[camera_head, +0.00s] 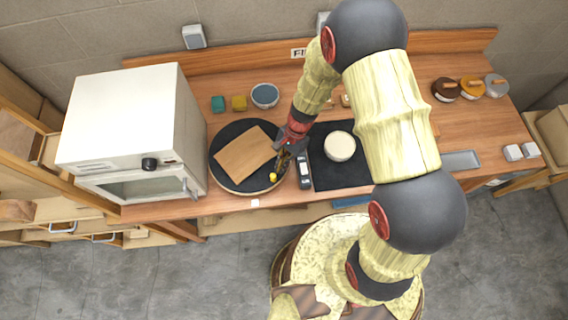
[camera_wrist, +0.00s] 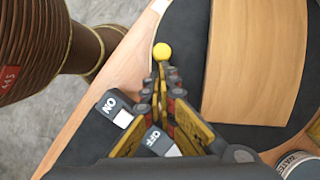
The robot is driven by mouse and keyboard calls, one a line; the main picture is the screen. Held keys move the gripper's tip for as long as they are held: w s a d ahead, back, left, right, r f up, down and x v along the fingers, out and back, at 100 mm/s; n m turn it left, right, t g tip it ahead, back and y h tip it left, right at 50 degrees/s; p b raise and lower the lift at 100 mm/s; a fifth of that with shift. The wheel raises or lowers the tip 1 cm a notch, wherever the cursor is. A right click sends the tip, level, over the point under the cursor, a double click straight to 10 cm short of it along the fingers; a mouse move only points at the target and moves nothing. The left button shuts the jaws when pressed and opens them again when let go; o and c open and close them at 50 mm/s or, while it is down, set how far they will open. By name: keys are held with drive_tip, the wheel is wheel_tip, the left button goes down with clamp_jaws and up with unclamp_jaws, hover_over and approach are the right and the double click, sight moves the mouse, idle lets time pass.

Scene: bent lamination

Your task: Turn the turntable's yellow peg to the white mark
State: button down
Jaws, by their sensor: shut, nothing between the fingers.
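The black turntable (camera_head: 222,172) stands on the wooden bench, right of the white oven, with a flat wooden board (camera_head: 245,153) on it. Its yellow peg (camera_head: 273,177) is at the front right rim; it also shows in the wrist view as a yellow ball (camera_wrist: 162,51). The small white mark (camera_head: 255,203) is on the bench's front edge, left of and nearer the front than the peg. My gripper (camera_head: 281,168) is over the turntable's right rim, just behind the peg. In the wrist view its fingers (camera_wrist: 161,72) are together and empty, tips close to the peg; contact cannot be told.
A switch box (camera_head: 304,172) with ON and OFF labels stands close right of the turntable. A black mat (camera_head: 330,180) with a round cream pot (camera_head: 339,146) lies beyond it. The white oven (camera_head: 130,125) is close on the left.

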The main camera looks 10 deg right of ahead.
sight(275, 176)
drive_tip(key=shift+s+a+f+m+t+y+b, duration=0.1)
drive_tip(key=shift+s+a+m+t+y+b, duration=0.25)
drive_tip(key=shift+s+a+m+b, duration=0.6)
drive_tip(key=shift+s+a+m+t+b, duration=0.45)
drive_tip(key=shift+s+a+m, duration=0.65)
drive_tip(key=shift+a+m, duration=0.35)
drive_tip(key=shift+s+a, duration=0.1)
drive_tip(key=shift+a, duration=0.1)
drive_tip(key=shift+s+a+b, duration=0.25)
drive_tip(key=shift+a+b, duration=0.1)
drive_tip(key=shift+a, duration=0.4)
